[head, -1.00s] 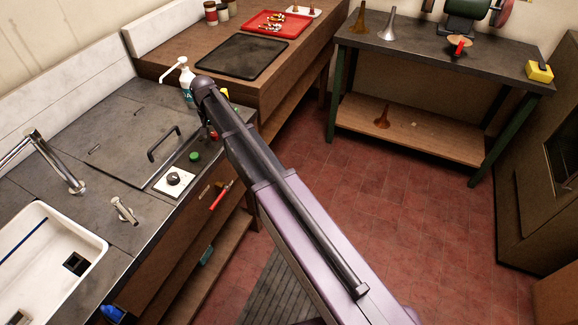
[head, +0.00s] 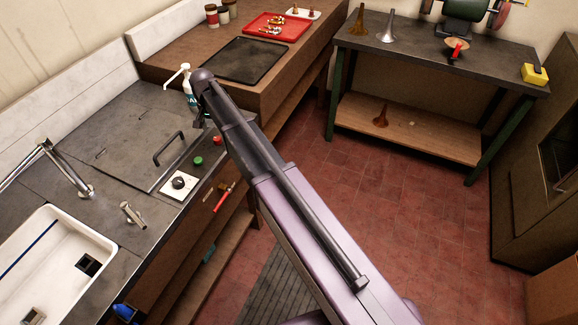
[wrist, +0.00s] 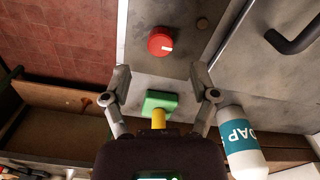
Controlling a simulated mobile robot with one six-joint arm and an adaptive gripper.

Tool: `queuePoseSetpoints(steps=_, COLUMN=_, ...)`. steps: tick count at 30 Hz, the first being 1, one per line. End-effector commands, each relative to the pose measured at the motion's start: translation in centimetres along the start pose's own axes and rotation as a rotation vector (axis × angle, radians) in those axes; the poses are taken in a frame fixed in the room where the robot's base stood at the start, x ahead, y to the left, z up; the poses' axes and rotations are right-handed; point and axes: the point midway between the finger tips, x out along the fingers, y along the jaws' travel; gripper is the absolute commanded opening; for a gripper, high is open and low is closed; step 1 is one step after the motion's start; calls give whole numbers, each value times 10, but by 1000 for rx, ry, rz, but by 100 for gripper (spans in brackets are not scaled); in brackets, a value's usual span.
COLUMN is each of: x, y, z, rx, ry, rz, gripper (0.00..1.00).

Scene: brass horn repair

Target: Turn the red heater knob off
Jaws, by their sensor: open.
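The red heater knob (wrist: 161,41) is a round red knob with a white mark toward its right side in the wrist view. It sits on the grey metal counter top, just beyond my fingertips. It also shows in the head view (head: 217,140), right beside my arm. My gripper (wrist: 161,72) is open, its two fingers spread to either side below the knob in the wrist view, with no contact visible. A green block with a yellow stem (wrist: 160,101) shows between the fingers, lower down. In the head view my arm hides most of the gripper.
A white soap bottle (wrist: 242,145) stands close by the right finger; I cannot tell if they touch. A dark bar handle (head: 169,148) rises from the counter lid. A green button (head: 198,161) and a black knob on a white plate (head: 179,183) lie nearer the sink (head: 50,265).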

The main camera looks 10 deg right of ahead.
Motion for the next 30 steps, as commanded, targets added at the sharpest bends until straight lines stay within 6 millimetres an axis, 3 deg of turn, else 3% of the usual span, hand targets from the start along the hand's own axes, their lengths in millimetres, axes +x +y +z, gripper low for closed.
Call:
queuePoseSetpoints(steps=3, x=-14, y=0, z=0, rx=0, ry=0, rz=0, gripper=76)
queuePoseSetpoints(steps=30, x=-83, y=0, z=0, rx=-1, ry=0, rz=0, gripper=76)
